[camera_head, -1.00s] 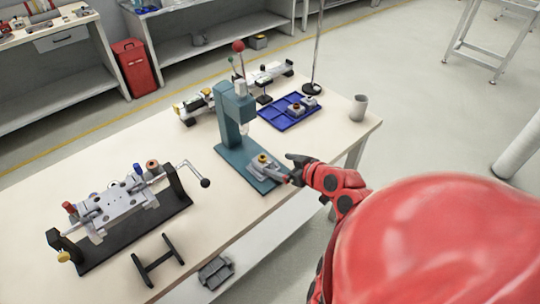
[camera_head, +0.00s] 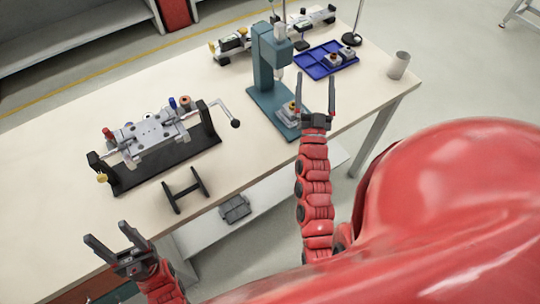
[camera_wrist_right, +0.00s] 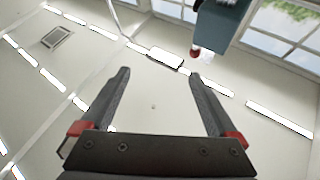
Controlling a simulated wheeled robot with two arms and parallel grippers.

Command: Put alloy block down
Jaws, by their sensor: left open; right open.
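A grey alloy block (camera_head: 287,115) with a brass-coloured top piece sits on the base plate of the green press (camera_head: 268,62). My right gripper (camera_head: 318,92) is open and empty, its fingers pointing up beside the block, and partly covers the block's right side. In the right wrist view the open fingers (camera_wrist_right: 160,95) have nothing between them, and the press head (camera_wrist_right: 220,18) shows at the top. My left gripper (camera_head: 105,234) is open and empty in front of the table's near edge at the lower left.
A blue tray (camera_head: 313,72) with similar grey blocks lies behind the press, with a grey cup (camera_head: 398,65) to its right. A clamping fixture with a crank (camera_head: 158,134) and a black stand (camera_head: 186,191) occupy the table's middle. The table's left end is bare.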

